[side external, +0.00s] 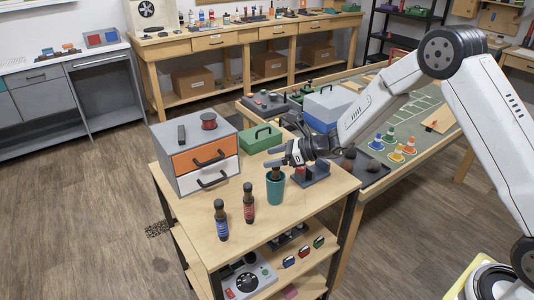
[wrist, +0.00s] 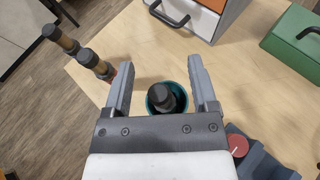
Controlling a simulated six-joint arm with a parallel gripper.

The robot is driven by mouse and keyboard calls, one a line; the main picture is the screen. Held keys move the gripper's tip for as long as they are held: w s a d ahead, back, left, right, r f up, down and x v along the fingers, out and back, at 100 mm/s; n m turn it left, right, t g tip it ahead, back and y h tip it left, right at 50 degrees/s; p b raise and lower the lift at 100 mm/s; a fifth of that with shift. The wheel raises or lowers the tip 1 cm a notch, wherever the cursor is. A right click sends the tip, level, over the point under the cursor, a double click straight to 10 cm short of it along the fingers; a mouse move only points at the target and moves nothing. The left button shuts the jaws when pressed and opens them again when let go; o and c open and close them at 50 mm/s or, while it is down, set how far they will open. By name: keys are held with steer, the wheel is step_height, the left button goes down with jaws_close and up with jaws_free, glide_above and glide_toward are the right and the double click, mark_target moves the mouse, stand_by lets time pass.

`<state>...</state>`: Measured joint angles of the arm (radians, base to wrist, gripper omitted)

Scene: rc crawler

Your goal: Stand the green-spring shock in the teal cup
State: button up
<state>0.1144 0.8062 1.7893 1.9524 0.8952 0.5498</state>
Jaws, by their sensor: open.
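The teal cup (side external: 275,190) stands on the wooden cart top, and its rim shows between my fingers in the wrist view (wrist: 152,109). A shock (side external: 276,173) with a dark end stands in the cup, its end up; it shows in the wrist view (wrist: 166,96) leaning toward one side. Its spring is hidden in the cup, so I cannot see the colour. My gripper (side external: 273,157) is open just above the cup, its fingers (wrist: 160,68) on either side of the shock and apart from it.
A blue-spring shock (side external: 221,220) and a red-spring shock (side external: 248,203) stand left of the cup near the cart edge. A drawer box (side external: 202,165) and a green case (side external: 260,138) are behind. A grey block fixture (side external: 312,172) is right of the cup.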

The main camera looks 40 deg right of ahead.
steer(key=v, duration=0.6)
steer(key=shift+s+d, duration=0.2)
steer(key=shift+s+a+r, duration=0.1)
stand_by(0.8)
steer(key=s+a+f+n+g+h, duration=0.25)
steer(key=s+n+g, duration=0.45)
steer(key=s+n, duration=0.5)
steer(key=s+d+r+n+h, duration=0.1)
steer(key=s+d+n+h, duration=0.1)
steer(key=s+n, duration=0.4)
steer(key=s+d+r+n+h, duration=0.1)
steer(key=s+d+n+h, duration=0.1)
steer(key=s+n+h, duration=0.3)
steer(key=n, duration=0.4)
steer(key=shift+s+d, duration=0.35)
steer(key=shift+d, duration=0.05)
